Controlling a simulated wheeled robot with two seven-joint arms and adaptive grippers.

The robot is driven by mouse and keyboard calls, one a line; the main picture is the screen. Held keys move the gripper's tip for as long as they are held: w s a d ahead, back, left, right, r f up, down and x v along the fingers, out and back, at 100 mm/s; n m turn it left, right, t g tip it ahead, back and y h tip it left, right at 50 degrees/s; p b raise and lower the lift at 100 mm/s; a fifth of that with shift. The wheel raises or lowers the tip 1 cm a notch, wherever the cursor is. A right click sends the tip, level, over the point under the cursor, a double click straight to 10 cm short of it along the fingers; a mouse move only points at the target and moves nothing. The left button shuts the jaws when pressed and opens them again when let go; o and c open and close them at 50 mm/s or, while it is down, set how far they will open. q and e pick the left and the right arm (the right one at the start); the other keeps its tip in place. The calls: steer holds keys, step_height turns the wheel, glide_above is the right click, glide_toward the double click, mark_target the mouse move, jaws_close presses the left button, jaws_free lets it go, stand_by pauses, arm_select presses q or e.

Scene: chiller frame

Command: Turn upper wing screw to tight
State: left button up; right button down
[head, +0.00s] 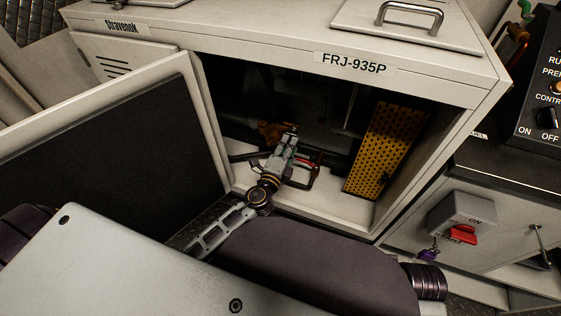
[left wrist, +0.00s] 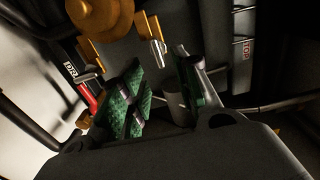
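My left gripper (head: 288,143) reaches through the open front of the white cabinet (head: 440,88). In the left wrist view its two green-padded fingers (left wrist: 160,65) stand apart, with a gap between them. A small silvery metal piece with a brass-coloured mount (left wrist: 157,44) shows just beyond the fingertips. It may be the upper wing screw, but its wings are not clear. A grey cylinder (left wrist: 177,108) shows between the fingers, and I cannot tell whether anything touches it. In the head view the gripper and the dark interior hide the screw. My right gripper is not seen.
A round brass-coloured part (left wrist: 100,15) and a red handle (left wrist: 87,97) are close on the left in the wrist view. A yellow perforated panel (head: 383,150) stands inside the cabinet at right. The open cabinet door (head: 105,145) is at left. A red switch (head: 463,234) is outside.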

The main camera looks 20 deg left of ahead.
arm_select(q)
steer(key=s, duration=0.6)
steer(key=shift+s, duration=0.4)
steer(key=shift+a, duration=0.1)
stand_by(0.5)
steer(key=shift+a, duration=0.1)
